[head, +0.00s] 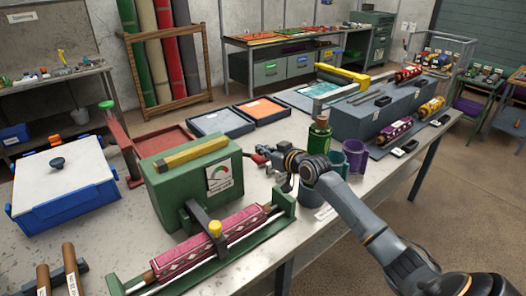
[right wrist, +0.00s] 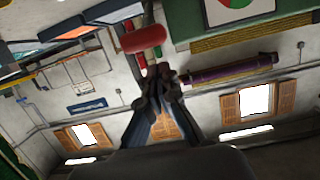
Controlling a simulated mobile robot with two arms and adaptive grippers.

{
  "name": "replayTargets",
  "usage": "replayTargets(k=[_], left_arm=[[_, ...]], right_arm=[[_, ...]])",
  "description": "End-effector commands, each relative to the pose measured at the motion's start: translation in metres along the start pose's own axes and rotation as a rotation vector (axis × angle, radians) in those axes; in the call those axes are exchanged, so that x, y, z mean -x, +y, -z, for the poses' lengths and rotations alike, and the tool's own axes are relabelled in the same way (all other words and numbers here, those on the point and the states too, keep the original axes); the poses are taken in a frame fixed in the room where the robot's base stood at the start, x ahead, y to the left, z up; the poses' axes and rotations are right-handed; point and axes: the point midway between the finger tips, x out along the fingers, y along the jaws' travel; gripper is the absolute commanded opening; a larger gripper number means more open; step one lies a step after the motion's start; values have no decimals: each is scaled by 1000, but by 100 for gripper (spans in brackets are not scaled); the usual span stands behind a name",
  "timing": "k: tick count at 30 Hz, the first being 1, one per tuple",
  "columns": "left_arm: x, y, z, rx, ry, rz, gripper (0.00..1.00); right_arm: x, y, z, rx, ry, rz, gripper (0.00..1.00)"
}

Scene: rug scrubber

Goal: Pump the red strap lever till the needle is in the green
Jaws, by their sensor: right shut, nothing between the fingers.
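The green machine (head: 180,195) stands on the bench with a white dial (head: 220,177) on its right end. The dial has a green part; its needle is too small to read. A red lever grip (head: 257,158) sticks out beside the machine, near the dial. It shows as a red cylinder on a dark stem in the right wrist view (right wrist: 143,38). My right gripper (head: 268,151) is shut and empty close to this grip; the fingertips (right wrist: 158,72) lie just below it in the wrist picture. Contact cannot be told. My left gripper is not in view.
A patterned red roll (head: 210,243) lies in front of the machine. A green bottle (head: 320,135) and purple cup (head: 355,156) stand close to my right arm. A blue bin (head: 65,222) and a red post with a green knob (head: 122,148) are at left.

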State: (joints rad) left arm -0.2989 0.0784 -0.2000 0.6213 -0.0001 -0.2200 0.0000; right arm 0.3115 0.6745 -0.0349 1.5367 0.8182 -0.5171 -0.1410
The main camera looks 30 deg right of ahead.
Motion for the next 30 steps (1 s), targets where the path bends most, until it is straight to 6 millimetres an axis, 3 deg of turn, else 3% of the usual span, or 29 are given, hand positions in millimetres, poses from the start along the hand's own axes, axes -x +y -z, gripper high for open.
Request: replayTargets(k=[6,19,23,30], left_arm=[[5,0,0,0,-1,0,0],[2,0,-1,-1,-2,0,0],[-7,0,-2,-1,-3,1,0],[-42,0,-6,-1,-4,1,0]], right_arm=[[-4,0,-15,0,3,0,0],[-4,0,-18,0,7,0,0],[-4,0,-25,0,22,0,0],[-2,0,-48,1,100,0,0]])
